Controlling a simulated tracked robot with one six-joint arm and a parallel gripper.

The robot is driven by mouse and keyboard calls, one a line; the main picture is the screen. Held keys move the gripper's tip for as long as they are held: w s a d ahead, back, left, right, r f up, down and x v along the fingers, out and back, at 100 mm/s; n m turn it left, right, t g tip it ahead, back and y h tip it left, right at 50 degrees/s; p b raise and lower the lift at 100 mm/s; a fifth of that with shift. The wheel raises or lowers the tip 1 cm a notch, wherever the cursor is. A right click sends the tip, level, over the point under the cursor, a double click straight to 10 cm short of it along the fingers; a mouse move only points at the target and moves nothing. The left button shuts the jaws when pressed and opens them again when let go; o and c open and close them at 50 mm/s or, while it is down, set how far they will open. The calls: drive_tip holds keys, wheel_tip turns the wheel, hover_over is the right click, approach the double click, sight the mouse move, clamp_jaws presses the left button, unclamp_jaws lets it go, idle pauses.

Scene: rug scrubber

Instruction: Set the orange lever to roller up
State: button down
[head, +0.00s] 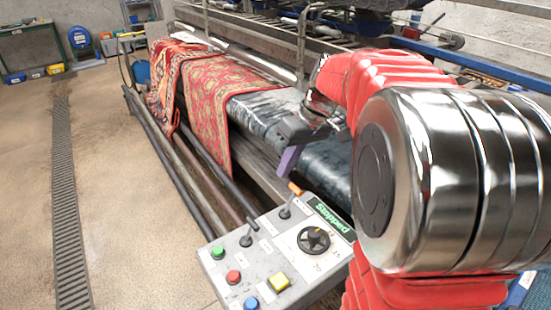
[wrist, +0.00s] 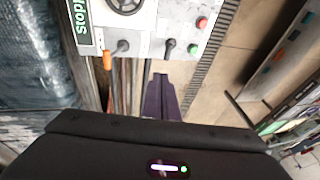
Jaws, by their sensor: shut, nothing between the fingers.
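The orange lever (head: 295,189) stands at the far edge of the grey control panel (head: 235,269), beside a green "Stopped" display (head: 328,216). Its dark stem meets the panel just below its orange tip, which leans away toward the rug side. In the wrist view the orange lever (wrist: 107,61) hangs past the panel edge, left of the fingers. My gripper (head: 288,163) is shut and empty, with purple fingers just beyond and above the lever in the head view. In the wrist view my gripper (wrist: 161,82) points toward the panel, between the orange lever and the green button, apart from both.
A black lever (head: 250,230) stands left of the orange one and also shows in the wrist view (wrist: 169,47). A black dial (head: 313,240) and green, red, blue and yellow buttons share the panel. Rails and a patterned rug (head: 207,100) lie behind. Open floor is left.

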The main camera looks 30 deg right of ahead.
drive_tip(key=w+d+f+y, duration=0.1)
drive_tip(key=d+f, duration=0.2)
drive_tip(key=d, duration=0.4)
drive_tip(key=w+d+f+n+t+y, duration=0.1)
drive_tip(key=w+d+f, duration=0.1)
drive_tip(key=d+f, duration=0.2)
drive_tip(key=w+d+f+y, duration=0.1)
drive_tip(key=w+d+f, duration=0.1)
drive_tip(key=d, duration=0.9)
drive_tip(key=shift+f+n+t+y, duration=0.3)
drive_tip(key=shift+f, duration=0.5)
drive_tip(key=w+a+f, duration=0.2)
drive_tip(key=a+f, duration=0.5)
drive_tip(key=a, duration=0.2)
drive_tip(key=shift+w+a, duration=0.15)
drive_tip(key=shift+w, duration=0.2)
